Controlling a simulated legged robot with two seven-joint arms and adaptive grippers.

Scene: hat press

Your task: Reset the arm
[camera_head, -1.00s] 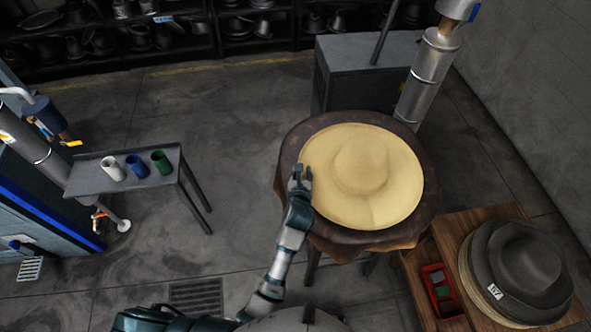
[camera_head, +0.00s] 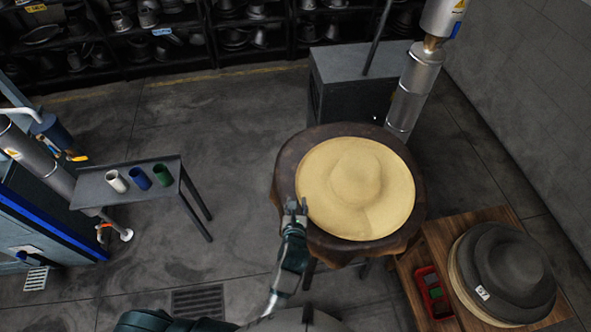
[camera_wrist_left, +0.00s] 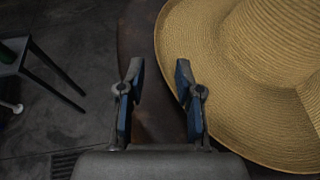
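My left gripper (camera_head: 295,208) is at the left front edge of the round brown stand (camera_head: 287,172), beside the brim of a straw-coloured hat (camera_head: 355,190). In the left wrist view the gripper (camera_wrist_left: 158,90) is open, with its two fingers apart and nothing between them. The hat (camera_wrist_left: 245,75) fills the right of that view, and its brim edge lies close by the right finger. Whether the finger touches the brim is not clear. My right gripper is not in view.
A small table (camera_head: 95,192) at left carries white, blue and green cups. A grey cabinet (camera_head: 350,75) and shelves stand behind. The floor between is clear.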

